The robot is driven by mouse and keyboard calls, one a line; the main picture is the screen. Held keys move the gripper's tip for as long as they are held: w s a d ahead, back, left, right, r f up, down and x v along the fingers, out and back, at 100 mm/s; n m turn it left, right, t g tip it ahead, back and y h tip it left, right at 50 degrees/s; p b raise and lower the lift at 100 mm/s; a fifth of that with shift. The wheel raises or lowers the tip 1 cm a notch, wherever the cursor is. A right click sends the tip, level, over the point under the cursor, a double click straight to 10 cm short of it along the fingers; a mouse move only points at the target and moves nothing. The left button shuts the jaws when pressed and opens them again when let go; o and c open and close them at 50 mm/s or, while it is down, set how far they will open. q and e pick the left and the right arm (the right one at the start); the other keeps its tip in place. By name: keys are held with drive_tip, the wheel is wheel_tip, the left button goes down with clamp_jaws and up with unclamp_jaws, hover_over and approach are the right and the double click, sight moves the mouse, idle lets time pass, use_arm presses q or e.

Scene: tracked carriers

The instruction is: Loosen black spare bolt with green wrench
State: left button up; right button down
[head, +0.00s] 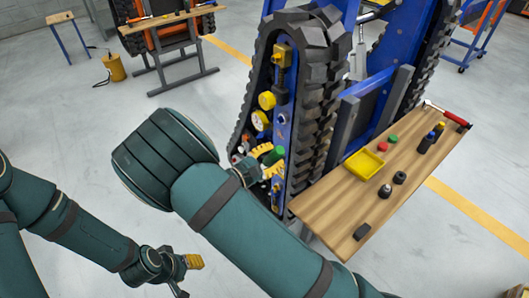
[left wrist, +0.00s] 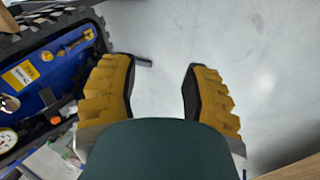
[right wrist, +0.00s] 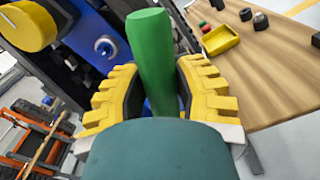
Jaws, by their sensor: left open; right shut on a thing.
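A green cylindrical handle (right wrist: 152,60), seemingly the green wrench's, stands between the yellow-padded fingers of my right gripper (right wrist: 152,95) in the right wrist view. That gripper is shut on it. In the head view my right gripper (head: 267,166) is at the lower part of the blue panel (head: 281,125) on the tracked carrier, with the green handle (head: 276,155) just showing. The wrench's head is hidden. I cannot clearly pick out the black spare bolt. My left gripper (head: 189,275) is open and empty over bare floor, well apart from the panel; the left wrist view shows its spread fingers (left wrist: 157,75).
A yellow knob (head: 267,100), a gauge (head: 261,120) and a yellow lever (head: 283,56) stick out from the panel. A wooden shelf (head: 335,208) at right holds a yellow tray (head: 364,164) and several small parts. The black track (head: 316,100) stands between panel and shelf.

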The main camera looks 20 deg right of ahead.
use_arm(q)
wheel_tip(320, 180, down, 12)
drive_tip(key=s+b, duration=0.1)
drive_tip(key=b, duration=0.9)
drive_tip(key=shift+s+d+r+g, duration=0.25)
drive_tip(key=shift+s+g, duration=0.05)
drive_tip(key=shift+s, duration=0.1)
use_arm(e)
drive_tip(key=s+d+f+m, duration=0.2)
drive_tip(key=s+f+m, duration=0.4)
drive_tip(key=f+m, duration=0.1)
drive_tip(key=shift+s+d+m, duration=0.2)
drive_tip(key=shift+s+m, duration=0.05)
drive_tip(key=shift+m, duration=0.05)
use_arm(q)
drive_tip(key=shift+r, duration=0.2)
use_arm(e)
drive_tip(key=shift+w+d, duration=0.25)
drive_tip(key=shift+d, duration=0.45)
drive_tip(key=shift+d, duration=0.15)
idle(0.4)
drive_tip(key=shift+w+d, duration=0.15)
drive_tip(key=shift+d, duration=0.15)
drive_tip(key=shift+w+d, duration=0.15)
drive_tip(key=shift+d, duration=0.25)
idle(1.0)
idle(0.5)
